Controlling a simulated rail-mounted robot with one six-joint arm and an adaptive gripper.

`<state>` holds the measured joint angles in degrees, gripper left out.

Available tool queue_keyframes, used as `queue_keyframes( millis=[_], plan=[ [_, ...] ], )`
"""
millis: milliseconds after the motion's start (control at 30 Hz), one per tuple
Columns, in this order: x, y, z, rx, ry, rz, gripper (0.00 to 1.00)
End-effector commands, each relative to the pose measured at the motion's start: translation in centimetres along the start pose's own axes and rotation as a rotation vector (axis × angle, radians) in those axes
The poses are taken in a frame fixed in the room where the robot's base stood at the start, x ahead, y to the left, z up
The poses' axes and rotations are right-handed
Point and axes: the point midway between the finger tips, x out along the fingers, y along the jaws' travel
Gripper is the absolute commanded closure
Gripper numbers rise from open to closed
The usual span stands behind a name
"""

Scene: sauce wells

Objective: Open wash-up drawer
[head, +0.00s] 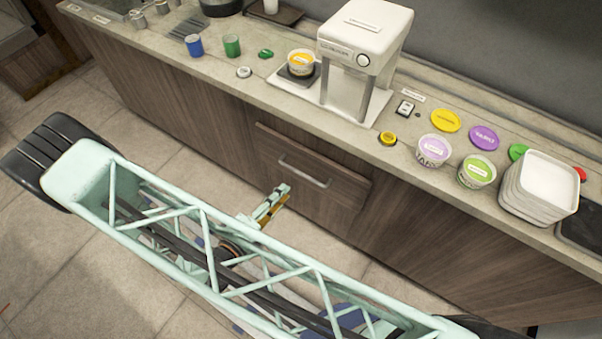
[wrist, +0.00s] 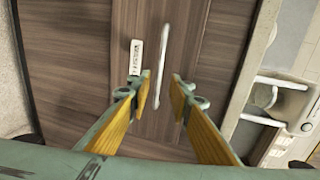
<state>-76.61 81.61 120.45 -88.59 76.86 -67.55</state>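The wash-up drawer (head: 314,166) is a brown wood-grain front below the counter with a horizontal metal bar handle (head: 305,172). It looks shut, flush or nearly flush with the cabinet. In the wrist view the handle (wrist: 162,68) runs up the picture, beside a small white label (wrist: 135,57) whose text is too small to read. My gripper (wrist: 155,90) is open, its two yellow-padded fingers spread with the handle's near end between them in the picture. In the head view my gripper (head: 286,190) is low and left of the handle, apparently short of it.
On the counter (head: 400,158) stand a white machine (head: 362,45) with a tub under it, lidded tubs, coloured lids and a stack of white trays (head: 540,187). Blue and green cups stand at the left. The tiled floor before the drawer looks clear.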

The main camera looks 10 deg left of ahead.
Motion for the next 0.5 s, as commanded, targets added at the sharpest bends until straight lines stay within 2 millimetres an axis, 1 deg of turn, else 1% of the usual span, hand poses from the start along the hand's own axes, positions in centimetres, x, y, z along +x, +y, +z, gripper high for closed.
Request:
queue_keyframes(
  millis=[500],
  plan=[
    [4.3, 0.0, -0.1, 0.001, 0.002, 0.0, 0.81]
  ],
)
